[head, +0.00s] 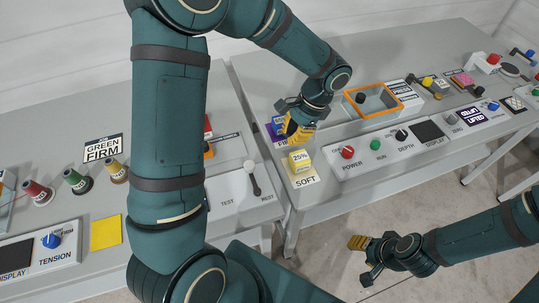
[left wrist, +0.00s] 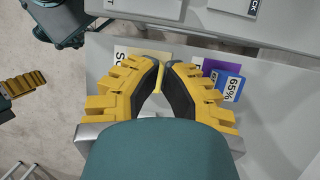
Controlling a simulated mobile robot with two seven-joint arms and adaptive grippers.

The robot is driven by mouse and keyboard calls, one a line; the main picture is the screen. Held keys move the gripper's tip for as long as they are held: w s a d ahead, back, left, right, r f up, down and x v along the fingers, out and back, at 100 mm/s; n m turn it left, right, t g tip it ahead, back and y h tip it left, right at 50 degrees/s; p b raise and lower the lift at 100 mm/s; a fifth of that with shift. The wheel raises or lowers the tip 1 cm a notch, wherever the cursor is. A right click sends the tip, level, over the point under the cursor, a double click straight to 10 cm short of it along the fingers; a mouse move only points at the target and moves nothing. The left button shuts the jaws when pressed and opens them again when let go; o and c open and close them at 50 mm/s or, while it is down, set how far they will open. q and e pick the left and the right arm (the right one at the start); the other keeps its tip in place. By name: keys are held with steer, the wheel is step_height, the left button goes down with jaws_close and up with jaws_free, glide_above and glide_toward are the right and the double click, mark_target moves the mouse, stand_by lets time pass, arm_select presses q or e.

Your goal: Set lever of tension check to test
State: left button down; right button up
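The tension check lever (head: 252,178) stands on a grey panel between the words TEST on its left and REST on its right. It has a pale knob and a dark stem, and its foot is nearer REST. My left gripper (head: 301,133) is beyond and to the right of the lever, apart from it, above the yellow 20% block (head: 299,161). In the left wrist view its fingertips (left wrist: 160,75) are almost together, with a thin yellow strip showing between them. My right gripper (head: 363,260) hangs over the floor with its fingers spread, empty.
The yellow block sits on the SOFT card (head: 303,178). A blue 65% block (left wrist: 229,86) stands near the left fingers. An orange-rimmed tray (head: 402,94) and control panel lie right. Spools (head: 76,181) stand left. A gap separates the tables. My left arm hides part of the left table.

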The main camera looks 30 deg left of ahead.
mark_target(252, 176)
arm_select(q)
steer(key=s+a+f+b, duration=0.1)
steer(key=f, duration=0.2)
steer(key=s+a+f, duration=0.2)
steer(key=f, duration=0.1)
steer(key=s+a+f+b, duration=0.1)
steer(key=s+f, duration=0.1)
steer(key=f, duration=0.1)
steer(key=shift+s+a+f+b, duration=0.1)
steer(key=shift+a+b, duration=0.15)
steer(key=shift+b, duration=0.05)
steer(key=shift+s+a, duration=0.25)
